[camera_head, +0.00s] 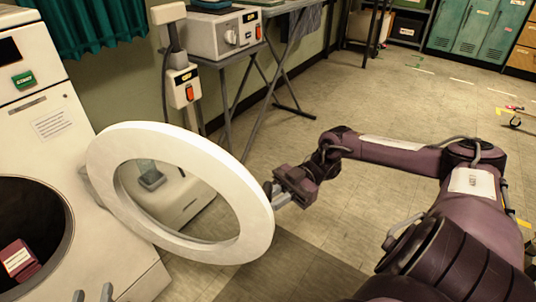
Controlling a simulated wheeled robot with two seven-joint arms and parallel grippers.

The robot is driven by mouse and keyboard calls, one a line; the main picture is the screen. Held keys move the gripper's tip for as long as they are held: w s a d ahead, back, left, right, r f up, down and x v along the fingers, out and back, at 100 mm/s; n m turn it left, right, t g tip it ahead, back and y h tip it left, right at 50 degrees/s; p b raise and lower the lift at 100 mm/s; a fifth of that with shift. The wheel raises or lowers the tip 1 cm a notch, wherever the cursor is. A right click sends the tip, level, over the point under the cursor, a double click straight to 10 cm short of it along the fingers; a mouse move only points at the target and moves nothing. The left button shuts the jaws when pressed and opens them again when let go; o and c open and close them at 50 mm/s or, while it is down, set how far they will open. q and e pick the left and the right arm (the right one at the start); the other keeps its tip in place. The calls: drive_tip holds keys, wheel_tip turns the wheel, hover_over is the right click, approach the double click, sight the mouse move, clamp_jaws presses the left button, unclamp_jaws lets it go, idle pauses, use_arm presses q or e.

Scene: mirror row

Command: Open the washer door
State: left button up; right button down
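The washer (60,120) stands at the left, with a dark round opening at its front. Its door, a thick white ring (245,185) with an open centre, stands swung well out from the washer, joined to it by a grey hinge (92,186) at the ring's left. My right gripper is not recognisable in view.
A dark red box (18,261) lies inside the washer opening. Two grey prongs (106,291) show at the bottom left. Behind the door are a pale floor unit (190,196) and a folding table (226,62). Open tiled floor (390,105) lies beyond my arm.

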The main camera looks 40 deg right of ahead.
use_arm(q)
drive_tip(key=shift+w+r, duration=0.1)
drive_tip(key=shift+r, duration=0.2)
use_arm(e)
drive_tip(key=shift+w, duration=0.1)
drive_tip(key=c, duration=1.7)
unclamp_jaws()
drive_tip(key=shift+c, duration=0.2)
drive_tip(key=o, duration=0.3)
drive_tip(key=shift+w+a, duration=0.15)
use_arm(q)
drive_tip(key=shift+a, duration=0.1)
